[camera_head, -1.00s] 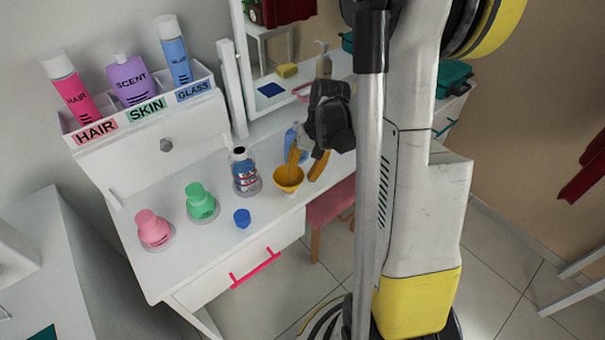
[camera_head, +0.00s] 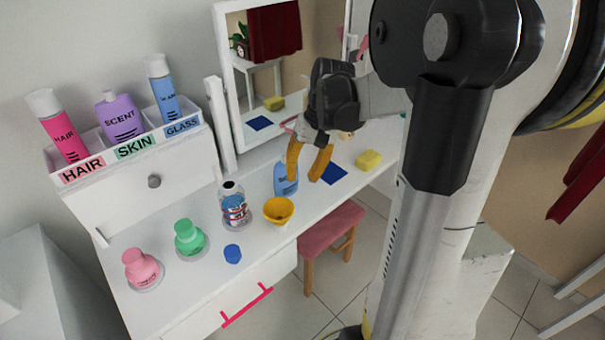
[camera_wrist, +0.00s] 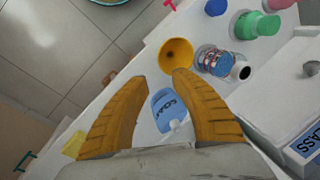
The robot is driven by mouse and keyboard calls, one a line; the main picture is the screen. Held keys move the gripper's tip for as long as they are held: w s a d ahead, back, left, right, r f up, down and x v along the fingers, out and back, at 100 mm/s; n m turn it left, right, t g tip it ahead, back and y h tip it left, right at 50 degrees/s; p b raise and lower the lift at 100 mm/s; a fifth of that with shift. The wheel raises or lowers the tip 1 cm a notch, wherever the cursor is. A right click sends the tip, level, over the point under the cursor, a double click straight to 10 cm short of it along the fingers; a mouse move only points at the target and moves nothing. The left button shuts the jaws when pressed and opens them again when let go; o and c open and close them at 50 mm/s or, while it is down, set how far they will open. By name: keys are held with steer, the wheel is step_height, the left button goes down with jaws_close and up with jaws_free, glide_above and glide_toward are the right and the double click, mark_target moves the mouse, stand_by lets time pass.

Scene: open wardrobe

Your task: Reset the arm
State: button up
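My gripper (camera_head: 309,165) has two orange fingers, spread apart with nothing between them. It hangs above the white vanity table (camera_head: 190,275), over the area of a blue soap bottle (camera_head: 286,178). In the wrist view the fingers of my gripper (camera_wrist: 158,80) are apart, and the bottle (camera_wrist: 167,108), marked SOAP, shows beyond them. A yellow funnel (camera_head: 279,210) sits on the table to the left, clear of the fingers; it also shows in the wrist view (camera_wrist: 176,54). My arm covers the right part of the table.
An open clear bottle (camera_head: 235,208), a blue cap (camera_head: 233,254), a green bottle (camera_head: 189,240) and a pink bottle (camera_head: 141,268) stand near the funnel. A yellow sponge (camera_head: 368,160) and blue cloth (camera_head: 334,174) lie right. A mirror (camera_head: 223,65) rises behind; a pink stool (camera_head: 328,232) stands below.

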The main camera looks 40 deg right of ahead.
steer(key=shift+a, duration=0.15)
stand_by(0.3)
steer(key=s+a+r+n+t+h, duration=0.1)
steer(key=s+a+r+n+t, duration=0.2)
steer(key=a, duration=0.6)
steer(key=s+a+r+n+t+h, duration=0.1)
steer(key=s+a+r+n+t, duration=0.1)
steer(key=a, duration=0.8)
steer(key=s+r, duration=0.1)
steer(key=s, duration=0.1)
steer(key=shift+s+n+t, duration=0.3)
steer(key=shift+n+t, duration=0.1)
